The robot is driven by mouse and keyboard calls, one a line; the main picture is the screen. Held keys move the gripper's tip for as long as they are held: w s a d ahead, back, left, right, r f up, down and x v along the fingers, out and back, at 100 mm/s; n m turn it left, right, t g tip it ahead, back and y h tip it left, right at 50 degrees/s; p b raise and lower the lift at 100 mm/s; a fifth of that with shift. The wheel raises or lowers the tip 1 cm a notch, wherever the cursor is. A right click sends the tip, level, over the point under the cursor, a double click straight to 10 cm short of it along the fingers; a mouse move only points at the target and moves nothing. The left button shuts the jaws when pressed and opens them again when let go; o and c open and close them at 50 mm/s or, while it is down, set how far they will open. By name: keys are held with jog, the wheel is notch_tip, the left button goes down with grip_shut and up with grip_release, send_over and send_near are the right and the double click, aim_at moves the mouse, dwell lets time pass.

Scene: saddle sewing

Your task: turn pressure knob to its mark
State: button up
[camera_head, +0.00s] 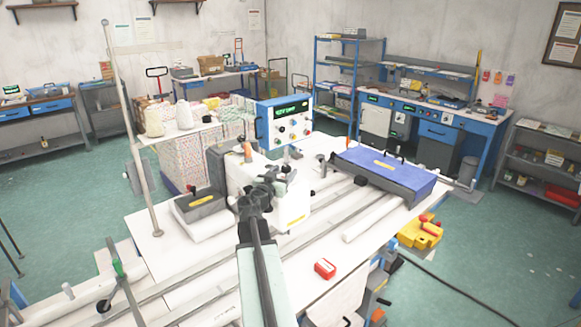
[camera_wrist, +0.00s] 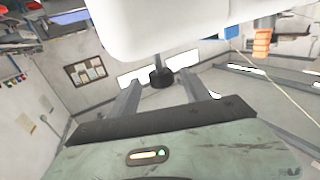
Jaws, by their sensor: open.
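In the wrist view a small black knob (camera_wrist: 161,77) on a short stem stands out from the white sewing machine body (camera_wrist: 170,25). My gripper (camera_wrist: 160,92) is open, with one grey finger to each side of the knob in the picture. I cannot tell how deep the knob sits between the fingers, and no clear gap or contact shows. No mark on the knob can be made out. In the head view my gripper (camera_head: 274,180) is at the white machine (camera_head: 234,172), and my arm hides part of it.
An orange spool (camera_wrist: 262,40) stands on the machine beside the knob. A blue control box (camera_head: 283,120) with knobs is behind the machine.

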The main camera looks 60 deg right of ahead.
jog(key=d, duration=0.5)
jog(key=shift+w+d, duration=0.35)
jog(key=shift+w, duration=0.05)
grip_shut()
jog(key=shift+d, duration=0.35)
jog(key=shift+a, duration=0.25)
jog(key=shift+a+f+t, duration=0.1)
jog(key=shift+f+t, duration=0.05)
jog(key=shift+t, duration=0.15)
